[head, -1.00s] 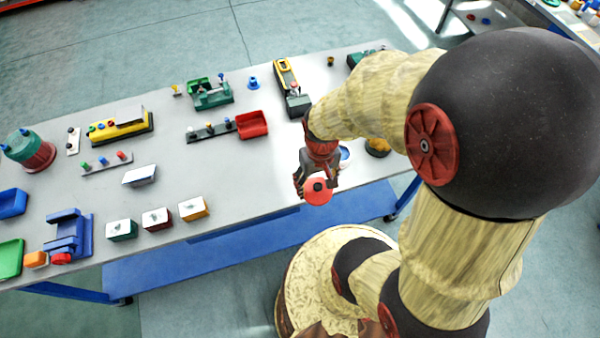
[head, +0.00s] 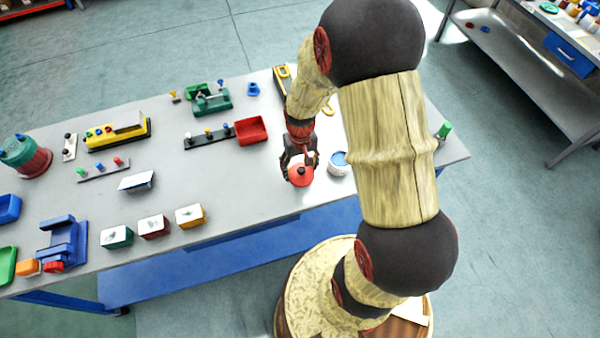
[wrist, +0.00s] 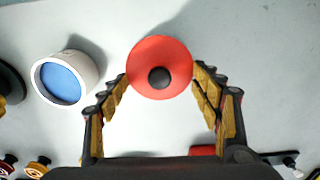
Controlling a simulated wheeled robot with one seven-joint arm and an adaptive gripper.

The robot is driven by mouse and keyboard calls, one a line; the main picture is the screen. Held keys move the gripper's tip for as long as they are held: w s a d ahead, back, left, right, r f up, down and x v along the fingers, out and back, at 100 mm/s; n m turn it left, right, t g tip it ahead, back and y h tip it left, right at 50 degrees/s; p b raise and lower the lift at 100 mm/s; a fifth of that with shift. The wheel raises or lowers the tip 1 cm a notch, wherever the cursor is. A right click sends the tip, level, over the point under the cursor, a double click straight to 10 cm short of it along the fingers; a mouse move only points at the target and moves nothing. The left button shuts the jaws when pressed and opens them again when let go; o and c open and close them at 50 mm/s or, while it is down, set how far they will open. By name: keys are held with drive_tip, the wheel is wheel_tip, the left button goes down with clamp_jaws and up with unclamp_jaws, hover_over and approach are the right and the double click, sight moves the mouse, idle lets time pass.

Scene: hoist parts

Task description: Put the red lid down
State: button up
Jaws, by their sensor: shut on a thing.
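The red lid (head: 301,176) is a round disc with a black knob in its middle. My gripper (head: 298,168) is shut on it near the table's front edge. In the wrist view, the red lid (wrist: 140,60) sits between the fingertips of my gripper (wrist: 160,82), one yellow-padded finger at each side of its rim. The knob faces the wrist camera. I cannot tell whether the lid touches the table or hangs a little above it.
A white round pot with a blue inside (head: 338,168) stands just right of the lid; it also shows in the wrist view (wrist: 88,68). A red tray (head: 251,131) lies behind to the left. Small boxes (head: 190,216) stand along the front edge; the grey table (head: 240,185) between is clear.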

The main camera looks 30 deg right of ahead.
sight(300, 172)
drive_tip(key=shift+w+f, duration=0.2)
drive_tip(key=shift+f, duration=0.25)
wheel_tip(300, 172, down, 3)
drive_tip(key=shift+r+b, duration=0.15)
drive_tip(key=shift+b, duration=0.2)
drive_tip(key=o, duration=1)
drive_tip(key=shift+o, duration=0.6)
